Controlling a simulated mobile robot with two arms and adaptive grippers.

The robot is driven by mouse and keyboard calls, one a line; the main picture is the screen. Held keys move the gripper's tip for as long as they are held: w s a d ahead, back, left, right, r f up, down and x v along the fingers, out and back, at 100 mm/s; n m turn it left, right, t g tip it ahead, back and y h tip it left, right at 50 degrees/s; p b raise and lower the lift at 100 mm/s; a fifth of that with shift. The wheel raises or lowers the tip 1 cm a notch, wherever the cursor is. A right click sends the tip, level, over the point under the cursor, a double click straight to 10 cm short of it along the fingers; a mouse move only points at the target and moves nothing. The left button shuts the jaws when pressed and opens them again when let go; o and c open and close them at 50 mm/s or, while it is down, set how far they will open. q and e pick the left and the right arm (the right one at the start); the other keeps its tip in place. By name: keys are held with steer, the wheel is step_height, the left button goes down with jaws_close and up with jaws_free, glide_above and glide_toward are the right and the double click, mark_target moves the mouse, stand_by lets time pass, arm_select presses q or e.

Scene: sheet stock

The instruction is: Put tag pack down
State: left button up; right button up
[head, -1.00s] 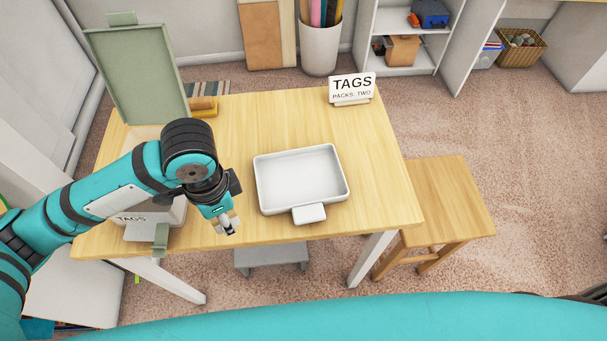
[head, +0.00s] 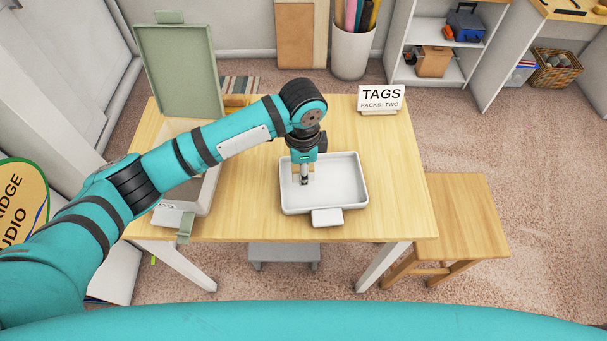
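My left gripper (head: 304,181) points down over the left part of the white tray (head: 352,194) on the table. It looks shut on a small tan piece, which seems to be the tag pack (head: 296,172); the fingers hide much of it. I cannot tell whether the pack touches the tray floor. The rest of the tray looks empty. My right gripper is not in view.
A box (head: 205,190) with its green lid (head: 180,70) raised stands on the table's left, partly behind my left arm. The wooden table (head: 400,180) is clear to the tray's right. A wooden stool (head: 465,215) stands at right.

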arm_select(q)
steer(key=shift+w+d+f, duration=0.1)
steer(key=shift+w+f, duration=0.05)
step_height(320, 180, down, 2)
steer(key=shift+f+p, duration=0.1)
steer(key=shift+p, duration=0.5)
steer(key=shift+f, duration=0.55)
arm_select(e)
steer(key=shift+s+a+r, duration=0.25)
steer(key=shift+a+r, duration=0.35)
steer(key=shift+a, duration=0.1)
arm_select(q)
steer(key=shift+f, duration=0.1)
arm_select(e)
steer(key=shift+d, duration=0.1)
arm_select(q)
steer(key=o, duration=0.9)
steer(key=shift+o, duration=0.2)
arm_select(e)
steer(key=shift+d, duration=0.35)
